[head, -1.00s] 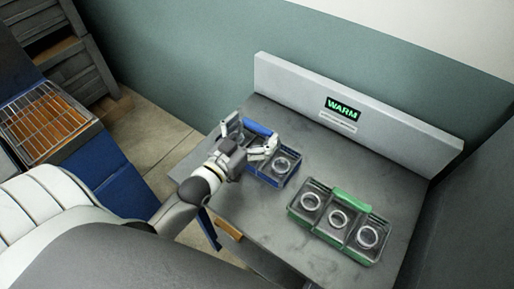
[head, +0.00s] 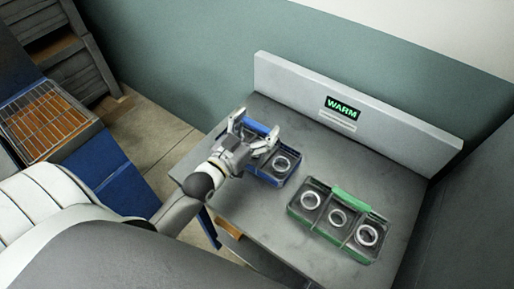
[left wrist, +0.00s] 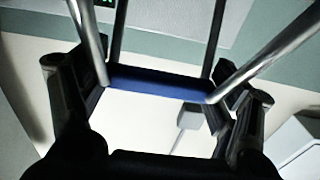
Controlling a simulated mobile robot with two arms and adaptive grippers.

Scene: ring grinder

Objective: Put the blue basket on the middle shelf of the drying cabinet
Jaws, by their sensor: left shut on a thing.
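The blue basket (head: 277,181) is at the left side of the grey table, with a pale ring showing in it. Its blue handle bar (head: 257,128) stands above it and also crosses the left wrist view (left wrist: 158,86) between the fingers. My left gripper (head: 254,128) is shut on this handle. The arm hides part of the basket, and I cannot tell whether its base touches the table. My right gripper is not in view. I cannot pick out the drying cabinet's middle shelf for certain.
A green-handled basket (head: 339,220) with 3 rings stands to the right on the table (head: 395,185). A low grey panel with a lit WARM sign (head: 343,107) runs along the back. At left are a blue unit with a wire rack (head: 50,118) and dark shelving (head: 62,60).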

